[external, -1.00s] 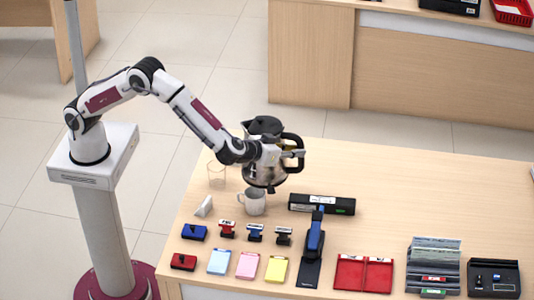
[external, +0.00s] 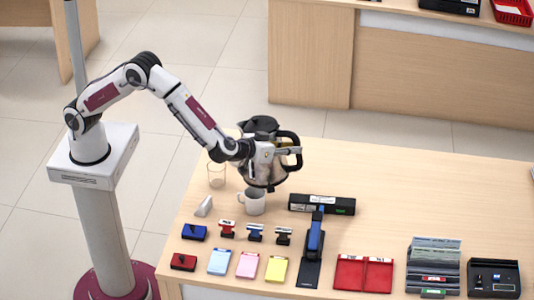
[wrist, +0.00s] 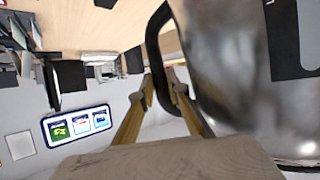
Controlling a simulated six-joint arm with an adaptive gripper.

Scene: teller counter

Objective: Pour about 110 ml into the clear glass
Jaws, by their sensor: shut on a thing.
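A steel pot with a black lid and black handle (external: 264,170) is in the air above the far left part of the counter. My gripper (external: 292,151) is shut on its handle; the wrist view shows my two fingers (wrist: 160,90) at the black handle (wrist: 155,45) beside the shiny pot body (wrist: 235,75). The clear glass (external: 216,177) stands upright on the counter, left of the pot and below my forearm. I see no liquid in it, and no stream from the pot.
A white mug (external: 252,203) stands just below the pot in the picture, with a small white wedge (external: 204,206) to its left. A black box (external: 322,204), stamps (external: 255,232) and a blue stapler (external: 316,235) lie nearer. The counter's far right (external: 430,185) is clear.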

